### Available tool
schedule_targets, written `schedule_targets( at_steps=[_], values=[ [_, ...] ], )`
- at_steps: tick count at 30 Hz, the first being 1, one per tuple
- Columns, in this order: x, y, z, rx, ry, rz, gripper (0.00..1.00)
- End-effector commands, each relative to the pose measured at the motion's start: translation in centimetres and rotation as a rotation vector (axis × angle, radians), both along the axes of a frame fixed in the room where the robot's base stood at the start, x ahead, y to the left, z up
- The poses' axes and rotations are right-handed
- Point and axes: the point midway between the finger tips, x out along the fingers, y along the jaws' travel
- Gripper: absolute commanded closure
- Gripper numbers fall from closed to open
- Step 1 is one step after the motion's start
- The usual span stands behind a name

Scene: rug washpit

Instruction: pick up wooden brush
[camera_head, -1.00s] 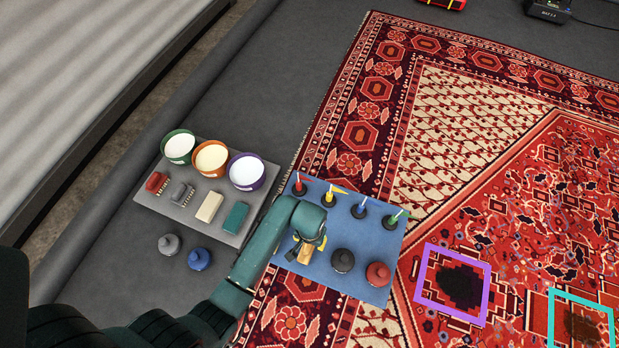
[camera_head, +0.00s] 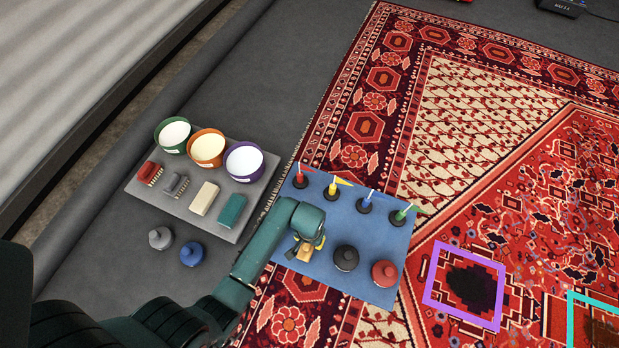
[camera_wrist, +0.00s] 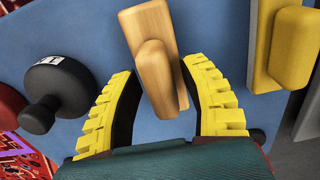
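The wooden brush (camera_wrist: 150,30) is a light wood block with a raised handle, lying on the blue mat (camera_wrist: 100,20). In the head view the wooden brush (camera_head: 304,256) shows only in part, by the end of my arm. My gripper (camera_wrist: 162,68) is open, with its yellow ridged fingers on either side of the brush's near end. The right finger is very close to the brush; I cannot tell if it touches. The left finger stands apart from it. My gripper (camera_head: 303,243) is over the mat in the head view.
On the mat stand a black round-knobbed tool (camera_head: 345,258), a red one (camera_head: 384,273) and several small flags on black bases. A yellow block (camera_wrist: 290,50) lies right of the brush in the wrist view. A grey tray (camera_head: 225,232) with bowls and brushes is left.

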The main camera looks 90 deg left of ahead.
Motion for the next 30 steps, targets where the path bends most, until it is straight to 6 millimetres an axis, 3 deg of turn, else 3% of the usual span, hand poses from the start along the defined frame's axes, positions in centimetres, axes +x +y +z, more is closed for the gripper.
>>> schedule_targets(
  at_steps=[1,6,20,23,30],
  values=[
    [0.0,0.0,0.0,0.0,0.0,0.0,0.67],
    [0.0,0.0,0.0,-0.001,0.0,0.0,1.0],
    [0.0,0.0,0.1,0.0,0.001,0.0,1.0],
    [0.0,0.0,1.4,0.0,0.001,0.0,1.0],
    [0.0,0.0,7.4,0.002,-0.001,0.0,1.0]
  ],
)
